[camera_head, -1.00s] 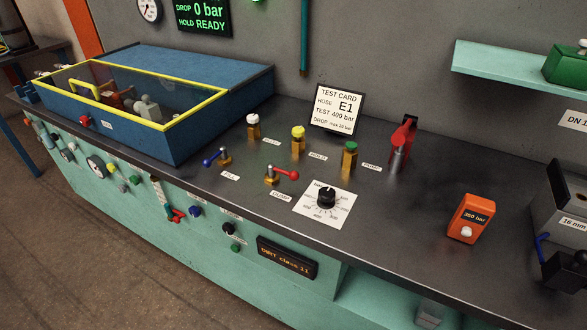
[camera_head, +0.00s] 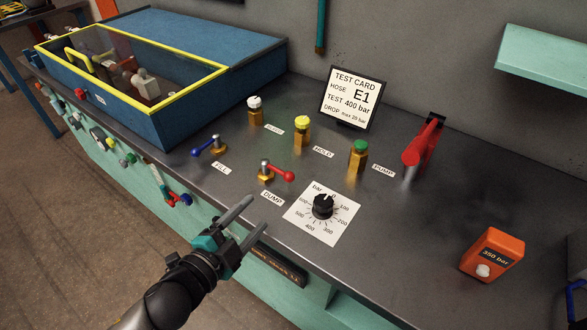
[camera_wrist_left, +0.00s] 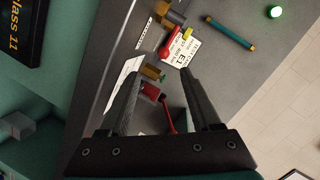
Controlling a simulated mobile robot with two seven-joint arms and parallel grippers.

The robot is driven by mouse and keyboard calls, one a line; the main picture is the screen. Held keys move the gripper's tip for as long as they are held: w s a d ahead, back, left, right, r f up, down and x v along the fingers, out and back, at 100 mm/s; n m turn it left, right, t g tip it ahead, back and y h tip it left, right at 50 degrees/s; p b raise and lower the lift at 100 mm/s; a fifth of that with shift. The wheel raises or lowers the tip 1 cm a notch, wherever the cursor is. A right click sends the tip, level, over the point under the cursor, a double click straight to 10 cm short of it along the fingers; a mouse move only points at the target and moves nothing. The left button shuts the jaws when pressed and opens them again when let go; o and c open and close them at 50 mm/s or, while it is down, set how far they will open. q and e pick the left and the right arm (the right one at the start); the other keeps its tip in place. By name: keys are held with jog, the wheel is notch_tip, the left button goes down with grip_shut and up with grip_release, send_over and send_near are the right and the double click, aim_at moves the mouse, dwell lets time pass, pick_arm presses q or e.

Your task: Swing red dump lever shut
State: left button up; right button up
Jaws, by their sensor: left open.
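The red dump lever (camera_head: 283,174) sits on a brass valve (camera_head: 266,178) behind the DUMP label. Its arm points right, roughly along the bench, and ends in a red knob. It also seems to show near the top of the left wrist view (camera_wrist_left: 171,43). My left gripper (camera_head: 259,212) is open and empty, with two dark fingers apart. It hovers at the bench's front edge, in front of and a little left of the lever, apart from it. Its fingers frame the lower middle of the left wrist view (camera_wrist_left: 162,72). My right gripper is in neither view.
The blue fill lever (camera_head: 206,147) stands left of the dump lever. White, yellow (camera_head: 302,130) and green (camera_head: 359,154) knobbed valves stand behind. The pressure dial (camera_head: 323,206) is close on the right. A red pump handle (camera_head: 423,142) and blue test box (camera_head: 190,95) flank the area.

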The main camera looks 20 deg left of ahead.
aim_at(286, 181)
pick_arm(q)
jog(key=x, duration=0.5)
jog(key=b+x, duration=0.1)
jog(key=x, duration=0.4)
jog(key=r+x, duration=0.1)
jog(key=x, duration=0.4)
jog(key=shift+w+d+b, duration=0.15)
jog(key=shift+d+b, duration=0.1)
jog(key=shift+b, duration=0.15)
jog(key=shift+c, duration=0.3)
grip_shut()
jog(key=shift+f, duration=0.1)
dwell(0.7)
